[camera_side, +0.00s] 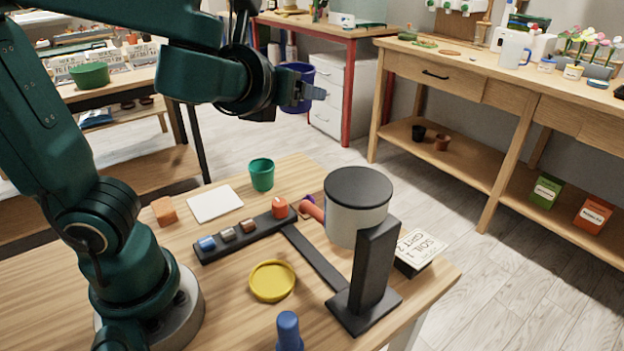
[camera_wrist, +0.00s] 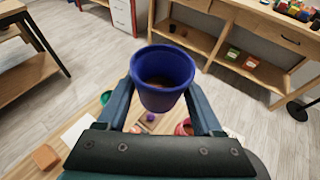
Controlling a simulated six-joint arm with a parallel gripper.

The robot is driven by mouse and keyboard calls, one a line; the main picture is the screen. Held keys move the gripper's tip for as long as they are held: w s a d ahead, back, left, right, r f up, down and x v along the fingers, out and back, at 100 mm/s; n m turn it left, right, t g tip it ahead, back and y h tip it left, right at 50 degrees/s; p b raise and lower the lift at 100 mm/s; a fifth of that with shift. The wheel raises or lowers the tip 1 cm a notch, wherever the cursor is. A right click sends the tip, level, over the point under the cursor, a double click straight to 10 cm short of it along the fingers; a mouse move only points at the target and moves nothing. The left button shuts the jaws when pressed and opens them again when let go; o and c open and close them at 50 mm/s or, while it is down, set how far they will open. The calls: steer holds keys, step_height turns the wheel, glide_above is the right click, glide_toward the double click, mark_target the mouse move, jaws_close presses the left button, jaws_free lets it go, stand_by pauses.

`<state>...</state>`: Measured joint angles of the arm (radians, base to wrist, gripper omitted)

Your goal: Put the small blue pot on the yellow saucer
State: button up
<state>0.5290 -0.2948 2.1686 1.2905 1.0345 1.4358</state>
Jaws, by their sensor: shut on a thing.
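The small blue pot (camera_side: 299,72) is held in my gripper (camera_side: 303,92), high above the back of the table in the side view. In the wrist view the pot (camera_wrist: 163,75) sits between the two fingers of my gripper (camera_wrist: 163,98), open end showing and brown inside. My gripper is shut on it. The yellow saucer (camera_side: 272,281) lies flat and empty on the front of the wooden table, well below and nearer than the pot. I do not see the saucer in the wrist view.
A black rack (camera_side: 245,238) with small items lies behind the saucer. A grey drum with a black lid (camera_side: 357,190) and a black upright (camera_side: 370,270) stand right of it. A blue object (camera_side: 289,332) stands in front. A green cup (camera_side: 262,174) stands at the back.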

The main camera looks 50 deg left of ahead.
steer(key=shift+w+d+r+m+t+h, duration=0.2)
steer(key=shift+d+r+m+t+h, duration=0.3)
steer(key=shift+d+r+m+h, duration=0.25)
steer(key=shift+w+d+f, duration=0.1)
steer(key=shift+d+f, duration=0.05)
steer(key=shift+f, duration=0.1)
steer(key=s+a+f+n+g+y, duration=0.3)
steer(key=a+f+n+g+y, duration=0.25)
steer(key=a+n, duration=0.2)
steer(key=s+a+f+n+g+h, duration=0.1)
steer(key=s+a+f+n+g, duration=0.3)
steer(key=s, duration=0.6)
steer(key=s+a+f+n+g+h, duration=0.1)
steer(key=s+a+f+n+g, duration=0.3)
steer(key=s+a+n+g, duration=0.5)
steer(key=s+n+g, duration=0.1)
steer(key=g, duration=0.2)
steer(key=shift+s+a+f+n+g, duration=0.2)
steer(key=shift+a+f+n+g, duration=0.1)
steer(key=shift+f+g, duration=0.1)
